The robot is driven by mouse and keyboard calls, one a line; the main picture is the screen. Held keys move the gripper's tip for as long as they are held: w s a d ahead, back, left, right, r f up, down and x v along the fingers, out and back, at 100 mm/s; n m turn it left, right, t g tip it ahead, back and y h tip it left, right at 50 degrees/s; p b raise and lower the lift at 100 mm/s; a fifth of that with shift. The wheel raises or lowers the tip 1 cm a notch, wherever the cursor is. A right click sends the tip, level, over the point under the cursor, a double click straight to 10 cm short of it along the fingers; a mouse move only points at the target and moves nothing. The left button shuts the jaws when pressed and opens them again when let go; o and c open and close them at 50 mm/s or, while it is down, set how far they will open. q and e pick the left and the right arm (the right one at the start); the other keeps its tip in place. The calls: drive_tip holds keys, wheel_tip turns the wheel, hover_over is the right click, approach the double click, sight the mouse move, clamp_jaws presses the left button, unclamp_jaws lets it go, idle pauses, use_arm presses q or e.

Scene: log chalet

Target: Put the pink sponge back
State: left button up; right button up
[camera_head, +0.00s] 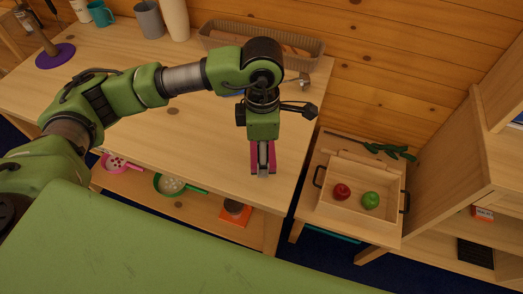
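My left gripper (263,173) hangs down over the right part of the wooden table (215,128), its arm reaching in from the left. It appears shut on the pink sponge (254,158), which shows as bright pink strips on both sides of the grey finger in front. The finger hides the sponge's middle. I cannot tell whether the sponge touches the tabletop or is held just above it. My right gripper is not in view.
A wicker basket (222,38), beige vase (174,20), grey cup (148,20) and teal mug (100,14) stand along the table's back. A green pan (172,185) sits on the lower shelf. Right, a wooden tray (340,211) holds a red apple (341,192) and a green apple (371,200).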

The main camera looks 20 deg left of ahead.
use_arm(q)
drive_tip(key=shift+w+a+f, duration=0.2)
drive_tip(key=shift+w+f, duration=0.3)
drive_tip(key=shift+f, duration=0.1)
drive_tip(key=shift+w+a+f, duration=0.15)
drive_tip(key=shift+w+f, duration=0.35)
drive_tip(key=shift+f, duration=0.05)
drive_tip(key=f, duration=0.1)
drive_tip(key=f+p, duration=0.2)
drive_tip(key=shift+w+a, duration=0.15)
drive_tip(key=shift+w, duration=0.1)
drive_tip(key=shift+f, duration=0.6)
drive_tip(key=o, duration=0.6)
drive_tip(key=shift+f, duration=0.1)
drive_tip(key=o, duration=0.4)
